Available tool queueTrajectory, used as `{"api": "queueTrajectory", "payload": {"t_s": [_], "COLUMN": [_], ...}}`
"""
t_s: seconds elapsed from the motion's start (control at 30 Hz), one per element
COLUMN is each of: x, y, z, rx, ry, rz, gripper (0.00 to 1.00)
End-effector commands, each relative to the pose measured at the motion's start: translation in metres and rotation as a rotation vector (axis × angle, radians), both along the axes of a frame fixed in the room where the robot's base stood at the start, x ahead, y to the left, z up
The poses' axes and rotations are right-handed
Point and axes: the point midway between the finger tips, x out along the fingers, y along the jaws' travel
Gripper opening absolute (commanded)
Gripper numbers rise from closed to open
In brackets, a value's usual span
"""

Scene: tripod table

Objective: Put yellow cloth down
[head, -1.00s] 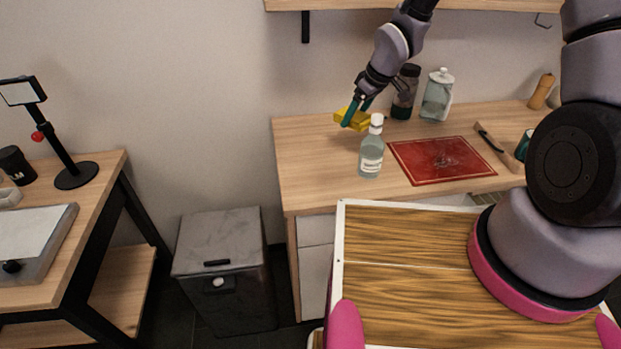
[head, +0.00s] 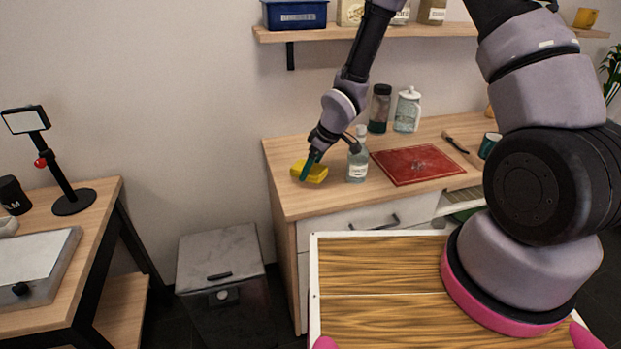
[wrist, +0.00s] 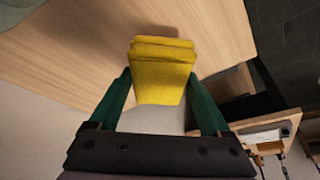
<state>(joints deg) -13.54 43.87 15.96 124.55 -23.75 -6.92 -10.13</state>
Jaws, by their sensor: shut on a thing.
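The yellow cloth (head: 313,172) is a folded yellow block at the left end of the wooden counter (head: 290,201). My gripper (head: 307,172) reaches down from above and is shut on it. In the wrist view the cloth (wrist: 162,70) sits between the two green fingers of my gripper (wrist: 160,95), with the counter (wrist: 95,45) behind it. The cloth is at or very close to the counter top; I cannot tell whether it touches.
A clear bottle (head: 357,160) stands just right of the cloth. A red board (head: 415,164) lies further right, with a dark jar (head: 380,108) and a glass jar (head: 407,110) behind. A grey bin (head: 220,262) stands below, left of the counter.

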Motion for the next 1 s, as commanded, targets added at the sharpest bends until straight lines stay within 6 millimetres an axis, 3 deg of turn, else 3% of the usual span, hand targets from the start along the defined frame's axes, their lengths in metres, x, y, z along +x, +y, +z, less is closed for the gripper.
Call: {"api": "queueTrajectory", "payload": {"t_s": [0.23,0.6,0.63,0.67,1.0], "x": [-0.001,0.0,0.0,0.0,0.0], "y": [-0.001,0.0,0.0,0.0,-0.001], "z": [-0.033,-0.038,-0.037,-0.037,-0.034], "rx": [-0.002,-0.001,-0.001,-0.001,0.0], "ry": [0.002,0.0,0.0,0.0,0.0], "rz": [0.0,0.0,0.0,0.0,-0.001], "gripper": [0.37,0.37,0.93,1.0,1.0]}}
